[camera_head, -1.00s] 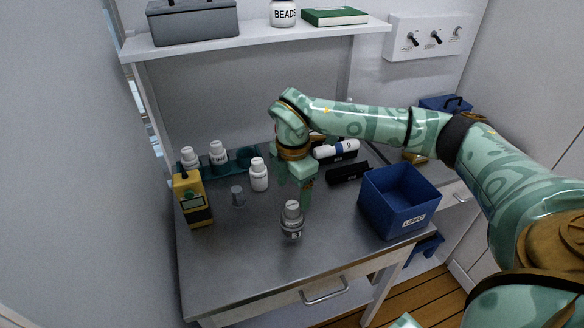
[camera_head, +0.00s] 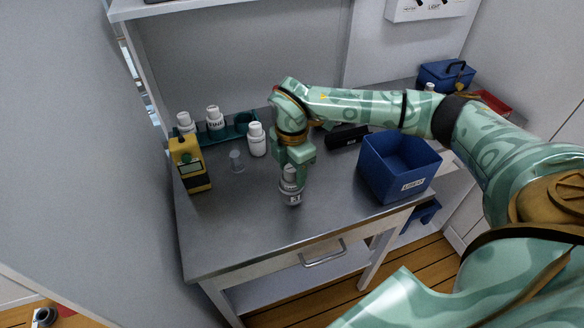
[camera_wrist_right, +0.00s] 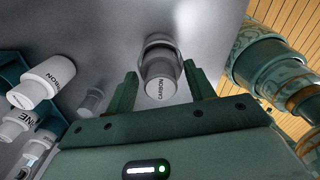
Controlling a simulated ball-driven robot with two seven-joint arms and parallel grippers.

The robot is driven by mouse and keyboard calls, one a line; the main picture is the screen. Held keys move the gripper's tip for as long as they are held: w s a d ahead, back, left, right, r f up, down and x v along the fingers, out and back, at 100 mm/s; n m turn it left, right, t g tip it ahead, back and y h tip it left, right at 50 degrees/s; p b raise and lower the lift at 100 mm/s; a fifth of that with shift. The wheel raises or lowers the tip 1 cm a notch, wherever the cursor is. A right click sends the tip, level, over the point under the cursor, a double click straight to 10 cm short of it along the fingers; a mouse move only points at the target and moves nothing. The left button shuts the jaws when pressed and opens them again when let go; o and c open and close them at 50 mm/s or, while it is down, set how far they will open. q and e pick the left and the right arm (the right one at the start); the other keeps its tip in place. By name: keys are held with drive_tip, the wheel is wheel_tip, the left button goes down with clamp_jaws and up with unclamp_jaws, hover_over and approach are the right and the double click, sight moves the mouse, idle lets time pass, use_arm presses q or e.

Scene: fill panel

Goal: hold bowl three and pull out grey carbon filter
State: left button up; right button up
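Bowl three (camera_head: 291,196), a grey cup marked 3, stands upright on the steel table (camera_head: 240,235). The grey carbon filter (camera_head: 290,174) stands up out of it. My right gripper (camera_head: 291,170) is over the bowl. In the right wrist view, its two fingers (camera_wrist_right: 160,74) are open, one on each side of the filter, with gaps between. My left gripper is not in view.
White cartridges (camera_head: 257,140) stand left of the bowl and in a teal rack (camera_head: 232,133) behind. A small clear cup (camera_head: 237,161) and a yellow meter (camera_head: 191,165) are at left. A blue bin (camera_head: 400,167) stands at right. The table front is clear.

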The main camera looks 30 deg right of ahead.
drive_tip(key=shift+o, duration=1.3)
wheel_tip(320, 180, up, 16)
drive_tip(key=p, duration=0.2)
drive_tip(key=shift+r+p, duration=0.15)
drive_tip(key=shift+p, duration=0.2)
